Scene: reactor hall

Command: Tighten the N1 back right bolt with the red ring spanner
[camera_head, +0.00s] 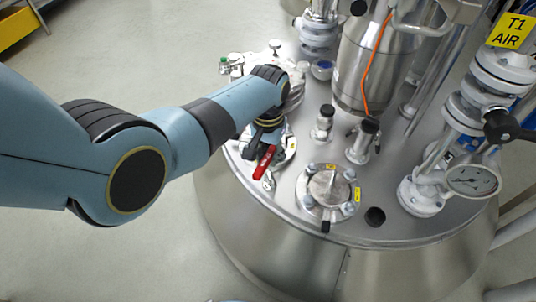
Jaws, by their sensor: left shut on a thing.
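My left gripper (262,142) is at the end of the blue-grey arm that comes in from the left, over a flanged nozzle (287,153) at the left of the steel vessel lid. It is shut on the red ring spanner (265,162), whose red handle sticks out below the dark fingers. The spanner's ring end is hidden, so I cannot tell whether it sits on a bolt. The arm and gripper cover much of this nozzle and its bolts. I cannot read an N1 label or make out the back right bolt. My right gripper is not in view.
A bolted cover with yellow labels (329,189) stands at the lid's front. Two short capped fittings, one of them here (323,124), stand behind it. A pressure gauge (473,180) and flanged pipes rise at the right. A steel cylinder (372,62) stands behind. Open floor lies left.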

